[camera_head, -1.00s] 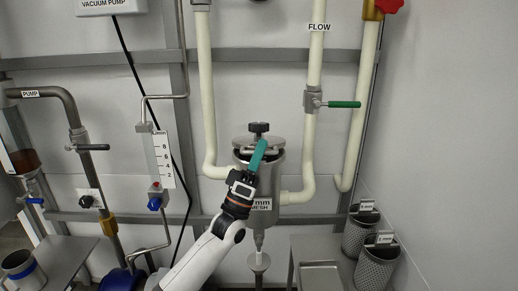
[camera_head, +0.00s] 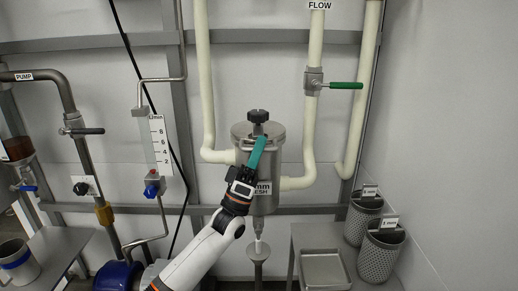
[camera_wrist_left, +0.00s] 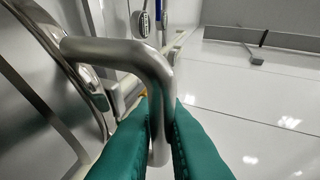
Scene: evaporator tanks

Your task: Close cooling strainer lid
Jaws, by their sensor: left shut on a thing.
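The cooling strainer (camera_head: 266,198) is a steel cylinder on the wall pipes, partly covered by my left arm. Its round steel lid (camera_head: 241,129) with a black knob (camera_head: 257,116) lies on top, about level, with no clear gap in the head view. My left gripper (camera_head: 261,143) reaches up to the front of the lid. In the left wrist view its green fingers are shut on a bent steel bar handle (camera_wrist_left: 110,50), which runs to a curved steel rim at the left. My right gripper is not in view.
Cream pipes (camera_head: 312,140) flank the strainer, and a green-handled valve (camera_head: 345,86) is at upper right. A flow gauge (camera_head: 156,145) is at left. Mesh baskets (camera_head: 381,255) and a steel tray (camera_head: 324,270) stand on a bench at lower right.

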